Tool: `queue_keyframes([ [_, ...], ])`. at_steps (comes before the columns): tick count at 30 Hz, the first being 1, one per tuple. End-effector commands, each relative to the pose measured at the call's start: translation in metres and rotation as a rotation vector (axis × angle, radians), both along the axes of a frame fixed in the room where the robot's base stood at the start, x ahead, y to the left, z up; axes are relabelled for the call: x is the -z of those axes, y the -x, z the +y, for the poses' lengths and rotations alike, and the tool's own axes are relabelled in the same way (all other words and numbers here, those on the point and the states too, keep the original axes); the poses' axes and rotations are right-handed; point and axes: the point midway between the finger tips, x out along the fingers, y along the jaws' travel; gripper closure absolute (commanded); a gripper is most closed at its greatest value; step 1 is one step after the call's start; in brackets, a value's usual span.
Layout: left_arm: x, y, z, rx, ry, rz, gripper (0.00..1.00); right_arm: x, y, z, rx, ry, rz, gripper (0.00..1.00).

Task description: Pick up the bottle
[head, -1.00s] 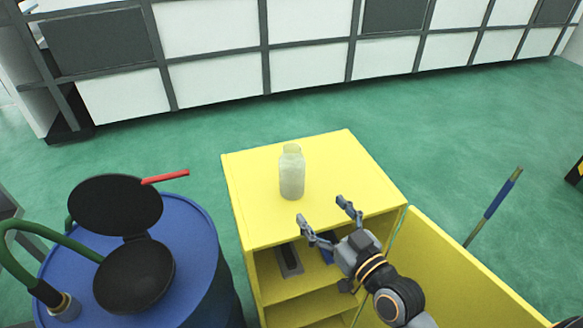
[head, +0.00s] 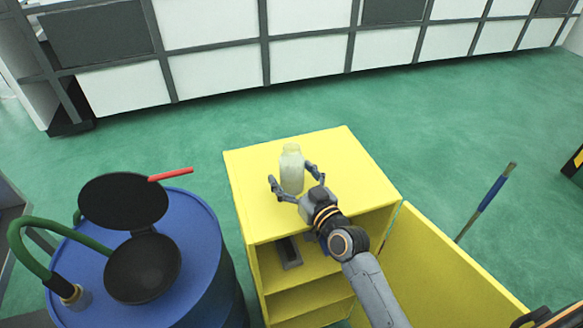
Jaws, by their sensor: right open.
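A pale, whitish translucent bottle (head: 291,168) stands upright on the flat top of a yellow cabinet (head: 355,186). My right gripper (head: 292,172) comes in from the lower right. Its fingers are spread, one on the left side of the bottle and one on the right, with the bottle's lower part between them. I cannot tell whether either finger touches the bottle. The bottle's base is partly hidden by the gripper. My left gripper is not in view.
A blue drum (head: 200,262) with black round lids, a red handle (head: 171,174) and a green hose (head: 30,250) stands to the left. The cabinet's yellow door (head: 430,270) hangs open at the right. A dark tray (head: 289,252) lies on the upper shelf. Green floor lies beyond.

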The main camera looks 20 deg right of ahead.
Motion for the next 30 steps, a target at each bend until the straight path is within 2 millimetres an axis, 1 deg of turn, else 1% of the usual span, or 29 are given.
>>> queue_keyframes([
  [3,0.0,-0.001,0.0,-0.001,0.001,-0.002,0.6,0.001,0.0,0.0,0.0,0.0,0.0,0.16],
  [4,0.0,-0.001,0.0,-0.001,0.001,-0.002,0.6,0.001,0.0,0.0,0.0,0.0,0.0,0.18],
  [5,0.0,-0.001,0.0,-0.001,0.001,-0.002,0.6,0.001,0.001,0.0,0.0,0.0,0.001,0.24],
  [6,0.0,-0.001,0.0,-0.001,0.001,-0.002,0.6,0.001,0.001,0.0,0.0,0.0,0.001,0.33],
  [8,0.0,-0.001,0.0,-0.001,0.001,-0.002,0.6,0.001,0.001,0.0,0.0,0.0,0.001,0.45],
  [9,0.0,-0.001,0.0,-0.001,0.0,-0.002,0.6,0.001,0.001,0.0,0.0,0.0,0.001,0.53],
  [11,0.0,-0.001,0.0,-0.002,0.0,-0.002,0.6,0.001,0.001,0.0,0.0,0.0,0.001,0.65],
  [12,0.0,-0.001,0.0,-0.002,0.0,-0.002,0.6,0.001,0.001,0.0,0.0,0.0,0.001,0.73],
  [13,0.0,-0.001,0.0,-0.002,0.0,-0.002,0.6,0.001,0.001,0.0,0.0,0.0,0.001,0.79],
  [14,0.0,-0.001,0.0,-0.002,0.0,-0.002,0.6,0.001,0.001,0.0,0.0,0.0,0.001,0.83],
  [24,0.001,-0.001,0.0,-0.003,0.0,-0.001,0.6,-0.002,0.003,-0.001,0.0,0.001,0.0,0.84],
  [30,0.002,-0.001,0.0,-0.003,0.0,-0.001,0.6,-0.017,0.017,-0.004,0.001,-0.001,-0.003,0.84],
])
